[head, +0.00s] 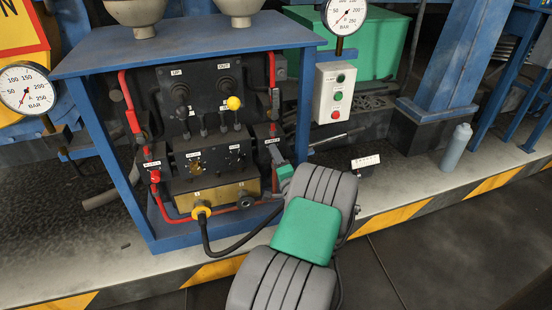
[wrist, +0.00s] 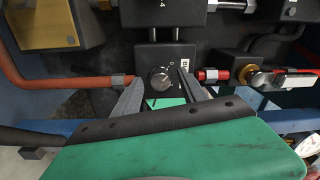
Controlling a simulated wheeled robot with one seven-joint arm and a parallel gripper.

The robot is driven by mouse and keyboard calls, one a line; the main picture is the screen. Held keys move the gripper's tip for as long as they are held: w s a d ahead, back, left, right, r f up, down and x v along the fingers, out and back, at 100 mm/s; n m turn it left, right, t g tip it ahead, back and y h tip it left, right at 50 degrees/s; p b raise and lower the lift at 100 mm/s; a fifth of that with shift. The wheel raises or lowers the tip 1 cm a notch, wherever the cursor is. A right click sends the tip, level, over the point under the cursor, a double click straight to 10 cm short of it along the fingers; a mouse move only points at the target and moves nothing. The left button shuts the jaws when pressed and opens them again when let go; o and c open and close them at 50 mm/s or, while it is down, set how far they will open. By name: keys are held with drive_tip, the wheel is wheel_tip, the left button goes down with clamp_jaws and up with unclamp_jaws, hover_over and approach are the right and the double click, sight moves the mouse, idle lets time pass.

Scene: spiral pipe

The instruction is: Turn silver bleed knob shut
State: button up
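The silver bleed knob (wrist: 160,77) is round and sits on a black block with a white label in the wrist view. My gripper (wrist: 161,79) is open, with one grey finger on each side of the knob. A small gap shows between each fingertip and the knob, so contact is not visible. In the head view my gripper (head: 278,158) reaches the right side of the blue-framed control panel (head: 205,130). There my fingers and arm hide the knob, below a small white label (head: 271,141).
A red pipe (wrist: 60,88) runs in from the left, and a red fitting (wrist: 210,75) with a brass valve lies to the right. A gold block (wrist: 55,24) is at upper left. A black hose with a yellow connector (head: 201,211) hangs below the panel. The floor in front is clear.

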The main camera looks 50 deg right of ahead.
drive_tip(key=p+v, duration=0.1)
drive_tip(key=v, duration=0.6)
drive_tip(key=shift+s+a, duration=0.2)
drive_tip(key=shift+s, duration=0.15)
